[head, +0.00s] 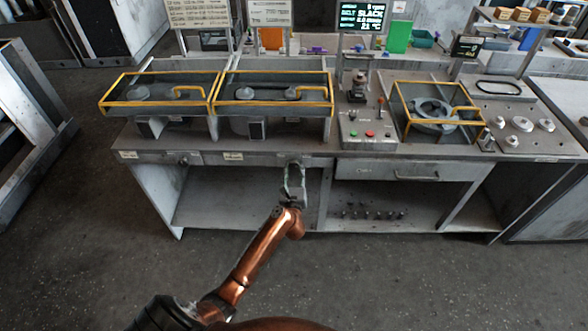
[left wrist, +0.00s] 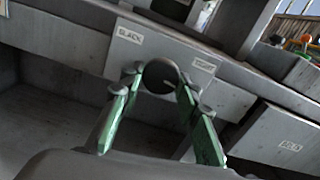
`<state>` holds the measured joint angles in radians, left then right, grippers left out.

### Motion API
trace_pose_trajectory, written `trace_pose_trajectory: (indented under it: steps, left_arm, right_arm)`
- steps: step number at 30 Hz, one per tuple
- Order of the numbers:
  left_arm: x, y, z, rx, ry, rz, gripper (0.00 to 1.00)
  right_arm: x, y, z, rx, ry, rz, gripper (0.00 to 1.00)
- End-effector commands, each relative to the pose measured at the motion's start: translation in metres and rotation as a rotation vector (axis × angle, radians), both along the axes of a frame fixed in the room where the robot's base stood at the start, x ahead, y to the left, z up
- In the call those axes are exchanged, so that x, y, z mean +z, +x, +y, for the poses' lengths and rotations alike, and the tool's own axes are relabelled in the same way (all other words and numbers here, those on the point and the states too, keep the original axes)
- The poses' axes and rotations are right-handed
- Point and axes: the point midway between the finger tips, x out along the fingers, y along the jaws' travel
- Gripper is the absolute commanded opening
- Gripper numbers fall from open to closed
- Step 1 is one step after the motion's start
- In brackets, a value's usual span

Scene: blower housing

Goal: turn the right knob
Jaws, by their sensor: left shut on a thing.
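The right knob (head: 294,160) is on the front edge of the bench, below the middle yellow-framed guard. In the left wrist view the knob (left wrist: 160,76) is a dark round piece on a grey plate, with a "SLACK" label to its left and another small label to its right. My left gripper (head: 294,172) reaches up to it from below. Its green fingers (left wrist: 161,84) are on either side of the knob and shut on it. The knob's pointer or angle is too small to tell. The left knob (head: 183,159) sits further left on the same edge.
Two yellow-framed guards (head: 160,105) stand on the bench at left. A control panel with buttons (head: 369,134) and a third guard (head: 437,85) are to the right. A drawer (head: 402,171) is right of the knob. A screen (head: 361,17) reads "BELT SLACK". The floor in front is clear.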

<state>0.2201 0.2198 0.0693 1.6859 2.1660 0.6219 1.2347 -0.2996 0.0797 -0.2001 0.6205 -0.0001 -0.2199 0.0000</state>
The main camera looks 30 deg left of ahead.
Motion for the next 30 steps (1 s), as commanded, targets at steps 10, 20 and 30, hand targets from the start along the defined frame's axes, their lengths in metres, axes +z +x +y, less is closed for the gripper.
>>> trace_pose_trajectory:
  steps: [10,20,30]
  left_arm:
    - [0.004,-0.001,-0.001,-0.002,0.117,0.075,0.06]
    - [0.004,-0.001,0.000,-0.002,0.336,0.209,0.06]
    - [0.001,-0.002,0.001,-0.002,0.504,0.311,0.06]
  right_arm:
    - [0.025,0.009,0.003,-0.002,0.003,-0.015,0.48]
    - [0.059,0.018,0.002,-0.001,0.001,-0.031,0.48]
    - [0.079,0.023,-0.003,0.001,-0.003,-0.039,0.48]
